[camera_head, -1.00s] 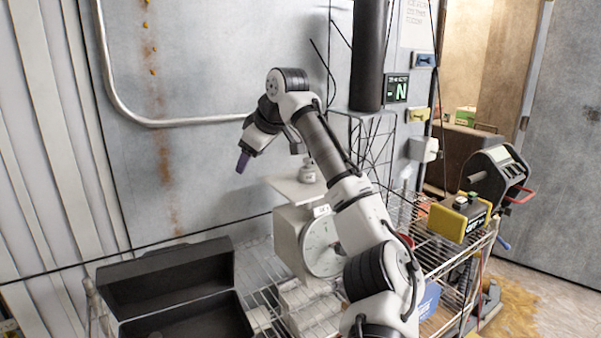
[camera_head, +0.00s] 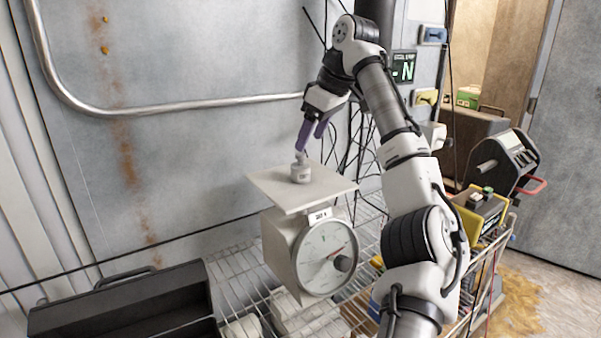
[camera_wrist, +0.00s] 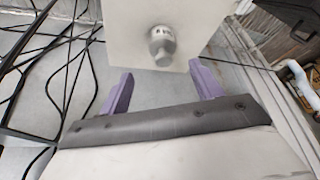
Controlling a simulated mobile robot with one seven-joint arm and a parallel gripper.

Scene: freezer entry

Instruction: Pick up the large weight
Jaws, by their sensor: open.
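A pale metal weight (camera_head: 300,170) with a knob on top stands upright on the flat square pan (camera_head: 325,187) of a dial scale (camera_head: 297,250). In the wrist view the weight (camera_wrist: 162,46) shows beyond the fingertips, between their lines and a little above them. My gripper (camera_head: 312,135) has purple fingers and is just above and beside the weight in the head view. In the wrist view my gripper (camera_wrist: 162,82) is open with nothing between its fingers. Whether a finger touches the weight's knob cannot be told.
The scale stands on a wire rack (camera_head: 240,280). An open dark case (camera_head: 125,305) lies at lower left. A metal rail (camera_head: 200,113) runs along the wall behind. Black cables (camera_wrist: 60,60) hang close to my gripper. A yellow-and-black device (camera_head: 480,215) sits at right.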

